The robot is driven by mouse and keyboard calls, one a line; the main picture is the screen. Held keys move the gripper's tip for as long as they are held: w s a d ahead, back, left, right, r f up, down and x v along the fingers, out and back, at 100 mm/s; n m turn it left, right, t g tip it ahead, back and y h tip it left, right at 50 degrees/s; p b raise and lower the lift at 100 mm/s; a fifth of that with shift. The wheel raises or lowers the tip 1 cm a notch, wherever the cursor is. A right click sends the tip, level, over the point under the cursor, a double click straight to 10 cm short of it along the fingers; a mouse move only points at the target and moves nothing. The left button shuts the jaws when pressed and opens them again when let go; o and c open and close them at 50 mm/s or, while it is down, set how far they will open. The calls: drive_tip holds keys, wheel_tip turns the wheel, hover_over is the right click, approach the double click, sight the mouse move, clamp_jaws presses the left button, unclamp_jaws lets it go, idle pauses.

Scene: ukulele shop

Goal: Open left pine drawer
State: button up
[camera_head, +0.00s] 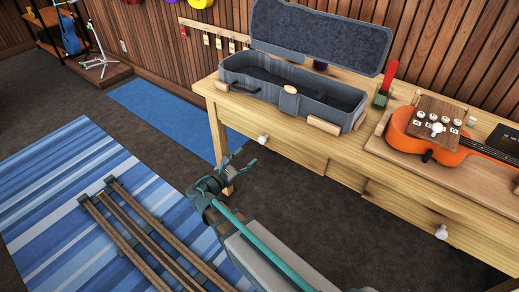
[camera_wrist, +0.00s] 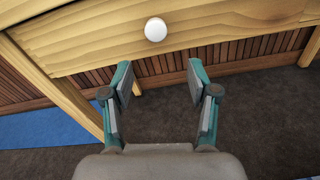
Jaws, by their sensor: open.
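The left pine drawer (camera_head: 290,151) is in the front of the pine bench, below the open instrument case, and its front looks flush with the bench. Its round white knob (camera_head: 263,139) sits on the drawer front. In the wrist view the same knob (camera_wrist: 155,29) is above and beyond my fingertips, roughly centred between them. My gripper (camera_head: 248,160) is open and empty in front of the bench, left of and a little below the knob in the head view. In the wrist view my gripper (camera_wrist: 160,78) shows both fingers apart, with floor between them. Neither finger touches the knob.
An open grey case (camera_head: 290,95) lies on the bench above the left drawer. An orange ukulele (camera_head: 435,135) lies on a board at the right. A second white knob (camera_head: 441,232) marks a right drawer. A bench leg (camera_head: 217,135) stands at the left.

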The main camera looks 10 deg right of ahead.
sight(261, 141)
drive_tip(key=w+d, duration=0.2)
drive_tip(key=w+d+n, duration=0.1)
drive_tip(key=w+d, duration=0.2)
drive_tip(key=w+d+r+n, duration=0.1)
drive_tip(key=w+d, duration=0.1)
drive_tip(key=d, duration=0.1)
drive_tip(key=shift+w+t, duration=0.2)
drive_tip(key=shift+t, duration=0.1)
clamp_jaws()
idle(0.4)
